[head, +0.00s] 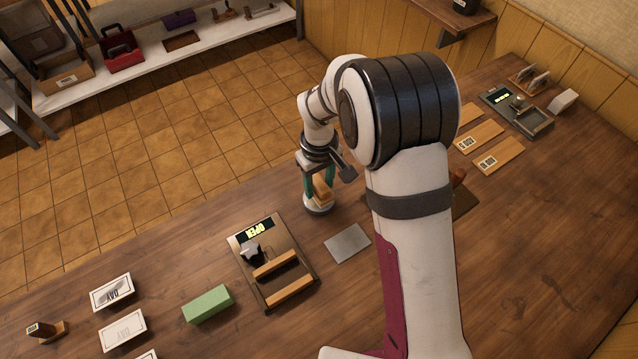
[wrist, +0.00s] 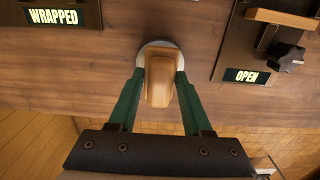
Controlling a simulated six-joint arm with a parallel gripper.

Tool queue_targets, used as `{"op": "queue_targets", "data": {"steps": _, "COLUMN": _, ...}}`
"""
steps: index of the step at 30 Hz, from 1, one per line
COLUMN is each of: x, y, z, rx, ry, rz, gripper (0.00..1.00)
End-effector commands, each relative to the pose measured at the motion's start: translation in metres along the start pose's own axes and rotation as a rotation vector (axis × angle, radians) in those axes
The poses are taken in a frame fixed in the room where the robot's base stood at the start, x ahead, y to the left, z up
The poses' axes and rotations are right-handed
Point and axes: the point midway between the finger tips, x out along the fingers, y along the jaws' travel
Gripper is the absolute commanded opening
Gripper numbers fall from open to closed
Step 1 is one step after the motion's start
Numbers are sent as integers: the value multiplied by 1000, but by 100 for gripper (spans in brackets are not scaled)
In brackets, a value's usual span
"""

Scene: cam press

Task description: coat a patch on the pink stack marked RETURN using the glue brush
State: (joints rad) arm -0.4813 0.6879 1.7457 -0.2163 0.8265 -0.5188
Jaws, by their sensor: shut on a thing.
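My gripper (head: 318,182) is shut on a tan wooden handle (head: 322,194), which I take to be the glue brush's. In the wrist view the green fingers (wrist: 160,82) press on both sides of the handle (wrist: 159,68). The handle stands over a round pale pot (head: 318,208), whose rim shows behind it in the wrist view (wrist: 147,51). The bristles are hidden, so I cannot tell whether they are inside the pot. I see no pink stack and no RETURN mark in either view; my arm covers part of the table.
A press marked OPEN (head: 241,270) with wooden bars and a dark knob stands front-left of the pot. A grey plate (head: 347,243), a green block (head: 208,303) and DAY cards (head: 123,331) lie nearby. A WRAPPED sign (wrist: 53,17) shows in the wrist view. The right front table is clear.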

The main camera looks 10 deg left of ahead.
Motion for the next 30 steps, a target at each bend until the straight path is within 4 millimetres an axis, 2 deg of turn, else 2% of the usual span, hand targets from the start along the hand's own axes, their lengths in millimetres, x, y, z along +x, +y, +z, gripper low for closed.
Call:
{"op": "queue_targets", "data": {"steps": 15, "x": -56, "y": 0, "z": 0, "rx": 1, "ry": 3, "rz": 0, "gripper": 5}}
{"op": "queue_targets", "data": {"steps": 30, "x": -60, "y": 0, "z": 0, "rx": 1, "ry": 2, "rz": 0, "gripper": 5}}
